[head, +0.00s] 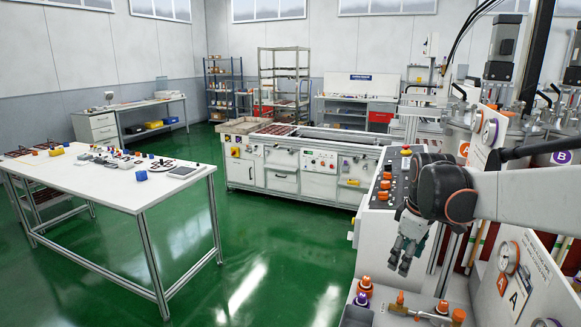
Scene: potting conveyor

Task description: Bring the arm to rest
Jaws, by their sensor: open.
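My gripper (405,264) is at the right of the head view and points down. It is open and I see nothing between its fingers. My arm comes in from the right edge, with the wrist above the gripper. The gripper hangs in front of the machine's control panel (387,184) and above a lower ledge with orange and purple caps. The gap between gripper and ledge is hard to judge.
A machine with tanks (499,50), gauges and orange caps (459,315) stands close around my arm on the right. A white table (121,193) with small parts stands at the left. A conveyor bench (302,165) stands behind. The green floor (270,270) between them is clear.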

